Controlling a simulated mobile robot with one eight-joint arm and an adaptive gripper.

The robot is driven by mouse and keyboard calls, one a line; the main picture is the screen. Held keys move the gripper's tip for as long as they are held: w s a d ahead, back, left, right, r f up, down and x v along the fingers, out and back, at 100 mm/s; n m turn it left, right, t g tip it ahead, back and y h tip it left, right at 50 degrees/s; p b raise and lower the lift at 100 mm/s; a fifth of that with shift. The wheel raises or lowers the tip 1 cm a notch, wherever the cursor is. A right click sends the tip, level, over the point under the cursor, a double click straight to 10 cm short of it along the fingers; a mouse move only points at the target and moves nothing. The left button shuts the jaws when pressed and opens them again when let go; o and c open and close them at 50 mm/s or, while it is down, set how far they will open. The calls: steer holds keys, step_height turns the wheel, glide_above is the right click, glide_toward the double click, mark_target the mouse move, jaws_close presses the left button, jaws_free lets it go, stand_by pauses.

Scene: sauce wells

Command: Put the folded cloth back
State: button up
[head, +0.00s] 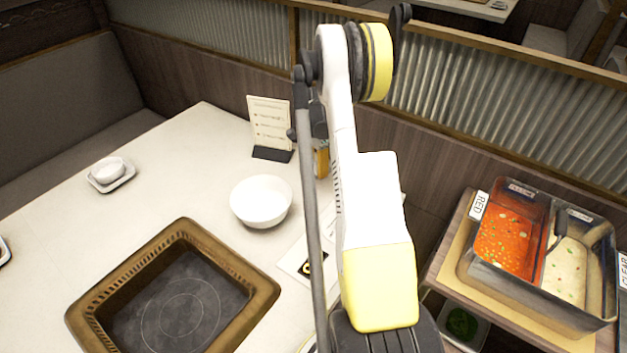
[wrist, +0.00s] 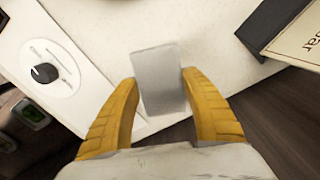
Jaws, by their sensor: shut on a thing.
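The white table (head: 60,225) bears a white bowl (head: 261,201), a menu stand (head: 270,125), a small dish (head: 108,170) and a framed dark cooking plate (head: 175,310). At right, a cart holds a two-part sauce pan (head: 588,318).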

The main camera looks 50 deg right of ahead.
steer(key=shift+w+a+f, duration=0.1)
steer(key=shift+w+f, duration=0.35)
steer(key=shift+w, duration=0.1)
steer(key=shift+f+b, duration=0.95)
steer(key=shift+f, duration=0.85)
steer(key=shift+f, duration=0.1)
steer(key=shift+f, duration=0.2)
steer(key=o, duration=1.3)
steer(key=shift+r, duration=0.1)
steer(key=shift+r, duration=0.1)
